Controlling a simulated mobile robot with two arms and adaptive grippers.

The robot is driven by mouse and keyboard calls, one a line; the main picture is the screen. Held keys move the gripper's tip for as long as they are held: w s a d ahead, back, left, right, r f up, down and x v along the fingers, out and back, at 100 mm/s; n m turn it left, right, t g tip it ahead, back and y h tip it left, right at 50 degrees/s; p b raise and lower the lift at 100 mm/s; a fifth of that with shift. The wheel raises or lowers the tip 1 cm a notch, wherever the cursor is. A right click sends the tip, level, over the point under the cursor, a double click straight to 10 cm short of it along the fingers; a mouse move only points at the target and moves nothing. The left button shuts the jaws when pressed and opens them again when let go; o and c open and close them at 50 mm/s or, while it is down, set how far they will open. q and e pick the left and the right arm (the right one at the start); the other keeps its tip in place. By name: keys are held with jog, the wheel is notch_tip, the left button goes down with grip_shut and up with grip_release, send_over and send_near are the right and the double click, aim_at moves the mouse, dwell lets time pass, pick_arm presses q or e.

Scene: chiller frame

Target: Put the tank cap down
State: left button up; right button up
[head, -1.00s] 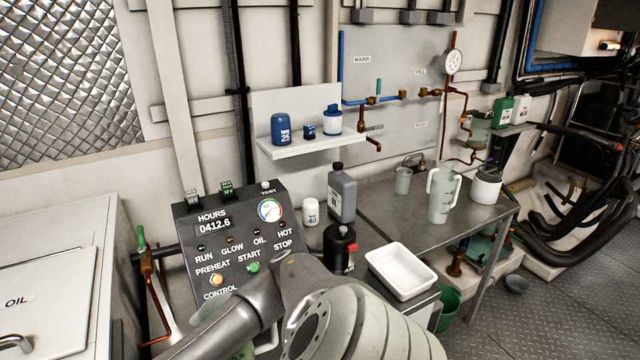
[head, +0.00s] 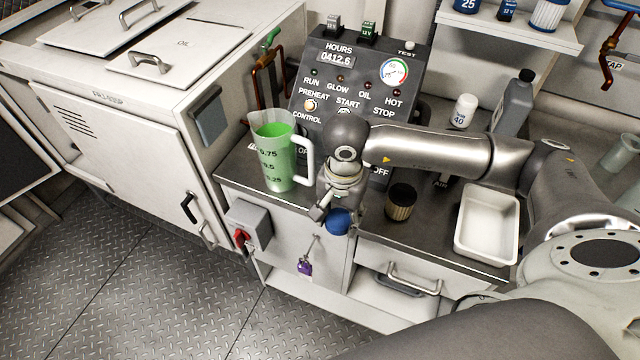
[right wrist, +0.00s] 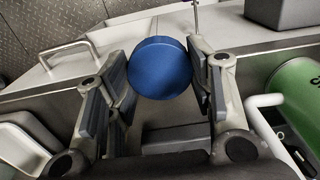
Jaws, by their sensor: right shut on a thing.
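The tank cap (head: 339,222) is a round blue cap, held near the front edge of the steel counter (head: 375,225) in the head view. My right gripper (head: 331,204) points down and is shut on it. In the right wrist view the cap (right wrist: 160,67) sits between the two fingers of my right gripper (right wrist: 157,80), its flat blue face visible. I cannot tell the exact gap between cap and counter. My left gripper is not in view.
A jug of green liquid (head: 275,158) stands left of my right gripper, close to it. A dark ribbed cylinder (head: 401,203) and a white tray (head: 487,224) are to the right. The control panel (head: 350,85) rises behind. Some counter between jug and tray is bare.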

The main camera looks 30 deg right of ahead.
jog(key=w+d+r+m+b, duration=0.2)
jog(key=w+r+m+b, duration=0.15)
jog(key=r+m, duration=0.55)
jog(key=w+d+r+m+b, duration=0.15)
jog(key=w+r+m, duration=0.35)
jog(key=m, duration=0.8)
notch_tip(320, 180, down, 14)
jog(key=shift+w+p, duration=0.1)
jog(key=shift+p, duration=0.45)
jog(key=shift+f+p, duration=0.3)
jog(key=shift+f, duration=1.85)
jog(key=o, duration=0.9)
jog(key=shift+c, duration=0.2)
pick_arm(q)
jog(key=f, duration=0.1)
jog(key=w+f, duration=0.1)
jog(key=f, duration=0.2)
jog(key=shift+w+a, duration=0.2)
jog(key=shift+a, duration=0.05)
